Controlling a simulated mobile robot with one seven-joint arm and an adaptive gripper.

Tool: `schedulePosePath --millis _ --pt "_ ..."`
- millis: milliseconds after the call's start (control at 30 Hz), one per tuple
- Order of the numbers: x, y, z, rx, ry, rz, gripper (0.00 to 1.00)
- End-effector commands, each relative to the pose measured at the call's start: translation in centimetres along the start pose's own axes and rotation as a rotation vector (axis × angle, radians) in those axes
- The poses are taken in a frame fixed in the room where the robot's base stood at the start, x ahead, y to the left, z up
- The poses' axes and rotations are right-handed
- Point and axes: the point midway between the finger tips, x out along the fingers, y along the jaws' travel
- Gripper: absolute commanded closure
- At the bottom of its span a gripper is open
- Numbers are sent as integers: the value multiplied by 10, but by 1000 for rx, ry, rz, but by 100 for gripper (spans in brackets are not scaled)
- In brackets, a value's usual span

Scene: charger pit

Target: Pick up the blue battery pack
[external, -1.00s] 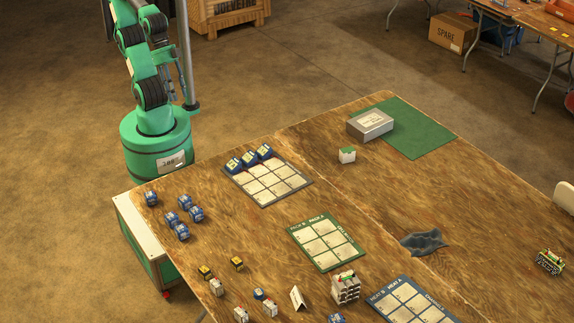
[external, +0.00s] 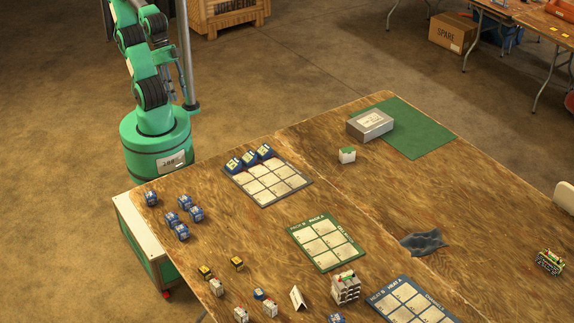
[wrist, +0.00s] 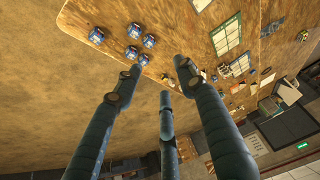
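Several blue battery packs sit loose on the wooden table's near left part, among them one at the corner (external: 151,198) and a cluster with one pack at its right (external: 196,213) and one at its front (external: 181,232). The pictures do not single out one of them. Blue packs also show in the wrist view (wrist: 133,52), near the table edge beyond my fingers. My gripper (wrist: 139,49) has its dark fingers spread wide, with nothing between them. It is well away from the packs.
A green-edged grid mat (external: 327,241), a white rack (external: 345,288), yellow-and-black packs (external: 237,263), a grey cloth (external: 424,241) and a metal box (external: 370,124) are also on the table. Bare wood surrounds the blue cluster.

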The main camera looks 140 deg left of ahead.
Motion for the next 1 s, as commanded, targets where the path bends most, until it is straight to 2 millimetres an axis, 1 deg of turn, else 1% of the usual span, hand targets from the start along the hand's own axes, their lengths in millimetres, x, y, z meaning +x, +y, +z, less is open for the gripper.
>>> schedulePosePath --millis 333,433,467,833,933,1000 --pt "0 0 0 0 0 0 60" --pt "0 0 0 0 0 0 40" --pt "0 0 0 0 0 0 39" --pt "2 1 -2 27 -6 0 39" --pt "7 4 -6 93 -19 -1 39" --pt "14 8 -10 173 -33 1 39"
